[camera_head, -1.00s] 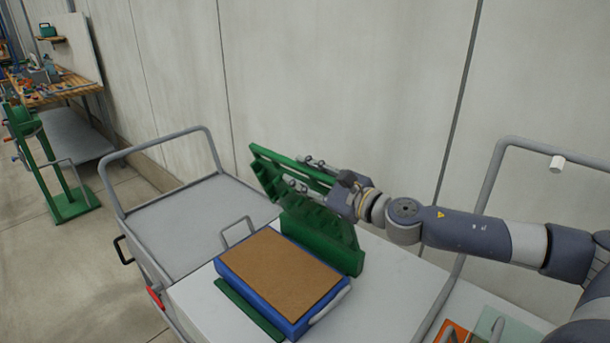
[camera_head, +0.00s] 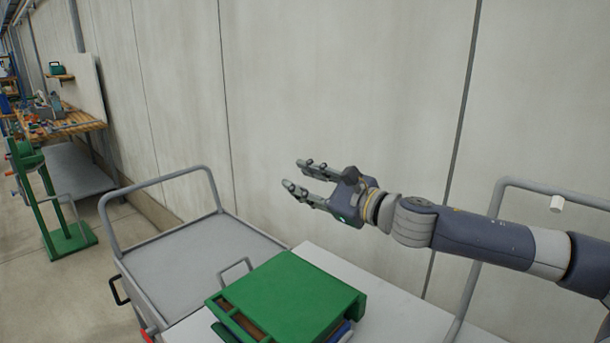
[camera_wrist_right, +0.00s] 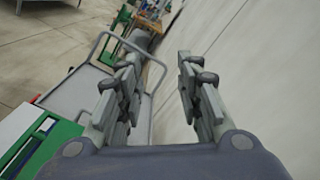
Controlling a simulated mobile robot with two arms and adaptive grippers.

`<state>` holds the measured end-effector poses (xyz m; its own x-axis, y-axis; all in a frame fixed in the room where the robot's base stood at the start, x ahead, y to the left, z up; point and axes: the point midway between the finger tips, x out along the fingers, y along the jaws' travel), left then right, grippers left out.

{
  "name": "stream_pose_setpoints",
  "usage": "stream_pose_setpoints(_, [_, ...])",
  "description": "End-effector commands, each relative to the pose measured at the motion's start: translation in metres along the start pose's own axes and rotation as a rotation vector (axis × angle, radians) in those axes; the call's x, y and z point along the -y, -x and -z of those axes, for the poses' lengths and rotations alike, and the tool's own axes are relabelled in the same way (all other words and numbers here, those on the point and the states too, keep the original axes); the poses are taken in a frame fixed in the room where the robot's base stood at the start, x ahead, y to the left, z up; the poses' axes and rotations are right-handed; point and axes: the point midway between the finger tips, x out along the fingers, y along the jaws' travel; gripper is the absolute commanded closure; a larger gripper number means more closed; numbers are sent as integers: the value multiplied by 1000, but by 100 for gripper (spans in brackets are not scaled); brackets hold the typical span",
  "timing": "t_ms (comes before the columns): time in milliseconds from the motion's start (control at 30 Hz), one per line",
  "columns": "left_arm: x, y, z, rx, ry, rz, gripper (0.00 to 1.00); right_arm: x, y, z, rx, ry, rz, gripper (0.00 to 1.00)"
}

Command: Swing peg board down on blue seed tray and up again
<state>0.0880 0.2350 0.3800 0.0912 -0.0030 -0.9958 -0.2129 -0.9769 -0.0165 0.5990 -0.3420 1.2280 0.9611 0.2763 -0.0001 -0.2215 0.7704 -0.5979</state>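The green peg board (camera_head: 292,293) lies down flat over the blue seed tray (camera_head: 343,331) on the white table top. Only a blue edge of the tray shows at the front right, with some brown fill in an opening of the board's frame. My right gripper (camera_head: 292,174) is open and empty, in the air above and behind the board, apart from it. In the right wrist view its fingers (camera_wrist_right: 158,68) are spread with nothing between them, and part of the green board (camera_wrist_right: 62,131) shows at lower left. My left gripper is not in view.
A grey cart (camera_head: 195,255) with a tubular handle stands left of the table. A grey tubular frame (camera_head: 497,220) rises at right, in front of the pale panel wall (camera_head: 340,90). A green stand (camera_head: 55,205) and a workbench (camera_head: 65,125) are farther left.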

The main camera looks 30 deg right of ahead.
Motion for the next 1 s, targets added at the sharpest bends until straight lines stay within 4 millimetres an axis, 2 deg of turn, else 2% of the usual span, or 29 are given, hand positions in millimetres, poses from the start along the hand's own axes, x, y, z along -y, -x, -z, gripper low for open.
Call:
stream_pose_setpoints(300, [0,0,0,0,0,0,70,8,0,-10,-1,0,-1,67])
stream_pose_setpoints(1000, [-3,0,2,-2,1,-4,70,8,0,-11,0,0,-2,67])
